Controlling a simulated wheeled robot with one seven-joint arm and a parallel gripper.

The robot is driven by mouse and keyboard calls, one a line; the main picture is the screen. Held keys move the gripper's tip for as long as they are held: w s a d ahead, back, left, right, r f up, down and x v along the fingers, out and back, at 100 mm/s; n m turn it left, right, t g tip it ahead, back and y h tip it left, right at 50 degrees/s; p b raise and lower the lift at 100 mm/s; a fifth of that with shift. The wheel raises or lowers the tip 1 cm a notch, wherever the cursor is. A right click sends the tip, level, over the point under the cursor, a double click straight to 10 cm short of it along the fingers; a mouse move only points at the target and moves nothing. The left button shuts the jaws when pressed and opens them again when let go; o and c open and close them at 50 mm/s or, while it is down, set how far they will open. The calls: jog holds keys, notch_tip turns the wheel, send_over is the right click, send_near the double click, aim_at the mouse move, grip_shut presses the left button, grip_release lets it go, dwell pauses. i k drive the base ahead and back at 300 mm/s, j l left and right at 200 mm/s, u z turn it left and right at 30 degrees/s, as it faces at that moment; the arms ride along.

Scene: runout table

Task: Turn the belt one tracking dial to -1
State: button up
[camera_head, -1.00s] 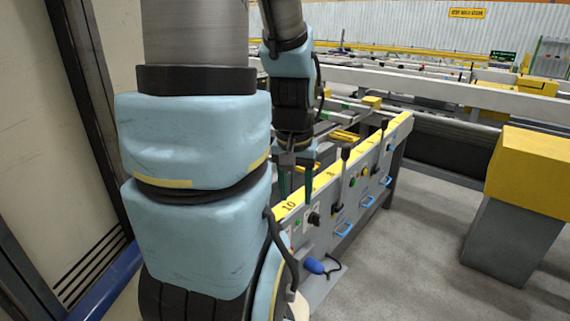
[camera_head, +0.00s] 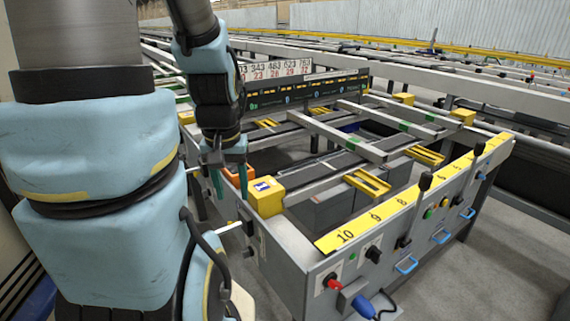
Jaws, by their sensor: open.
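The grey runout table's front panel (camera_head: 318,267) has a yellow numbered strip (camera_head: 345,236) along its top edge. A black dial (camera_head: 373,254) on a pale plate sits below the strip near the 10, with a red knob (camera_head: 332,281) to its left. I cannot read any dial's label or setting, so I cannot tell which one is the belt one tracking dial. My gripper (camera_head: 228,188) points down with teal fingers apart and nothing visible between them. In the picture it is left of the panel, near the table's left end, apart from the dials.
Black levers (camera_head: 425,181) stand up along the strip, and blue handles (camera_head: 406,265) stick out from the panel. A blue plug (camera_head: 363,307) hangs at the lower front. A yellow box (camera_head: 265,196) is close to my gripper. Grey floor right of the table is clear.

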aim_at(248, 252)
jog(key=j+u, duration=0.25)
jog(key=j, duration=0.15)
jog(key=i+j+u, duration=0.1)
jog(key=j+u, duration=0.15)
jog(key=i+j+u, duration=0.1)
jog(key=j+u, duration=0.15)
jog(key=j, duration=0.25)
jog(key=i+j+u, duration=0.25)
jog(key=j, duration=0.5)
jog(key=i, duration=0.05)
